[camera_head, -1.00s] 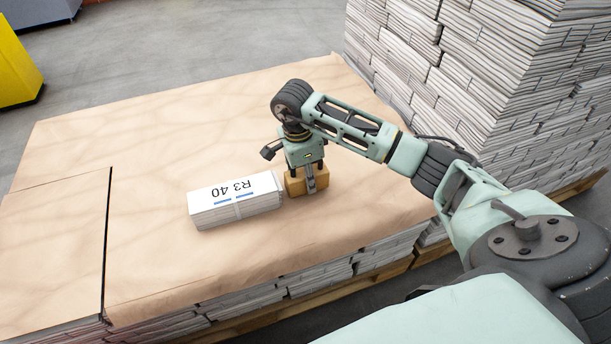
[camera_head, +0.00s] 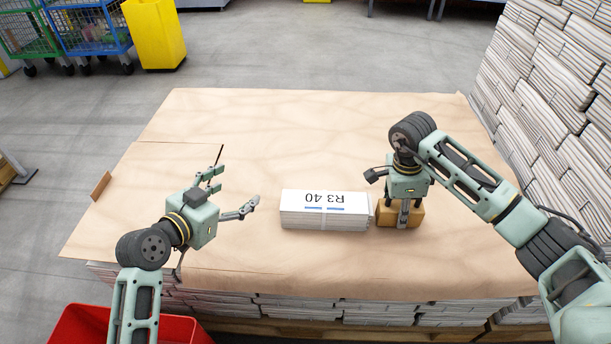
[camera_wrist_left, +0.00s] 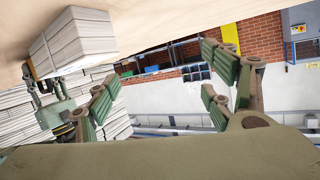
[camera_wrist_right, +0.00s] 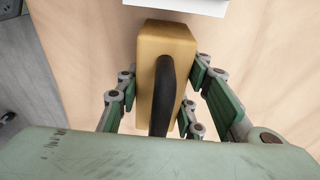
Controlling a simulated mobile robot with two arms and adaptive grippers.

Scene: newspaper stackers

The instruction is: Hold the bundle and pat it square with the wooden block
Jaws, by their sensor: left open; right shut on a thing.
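The bundle (camera_head: 324,218), white-topped and marked "R3 40", lies on the brown paper sheet (camera_head: 300,125) in the middle of the head view. It also shows in the left wrist view (camera_wrist_left: 78,42). The wooden block (camera_head: 385,217) stands just right of the bundle's right end; any contact there is unclear. My right gripper (camera_head: 403,212) is shut on the block's dark handle, which shows in the right wrist view (camera_wrist_right: 163,95). My left gripper (camera_head: 232,192) is open and empty, left of the bundle and apart from it.
Tall newspaper stacks (camera_head: 545,80) rise at the right. A small brown piece (camera_head: 101,186) stands at the sheet's left edge. A red bin (camera_head: 75,325) is at the lower left. A yellow bin (camera_head: 155,35) and wheeled cages (camera_head: 90,28) stand behind. The sheet behind the bundle is clear.

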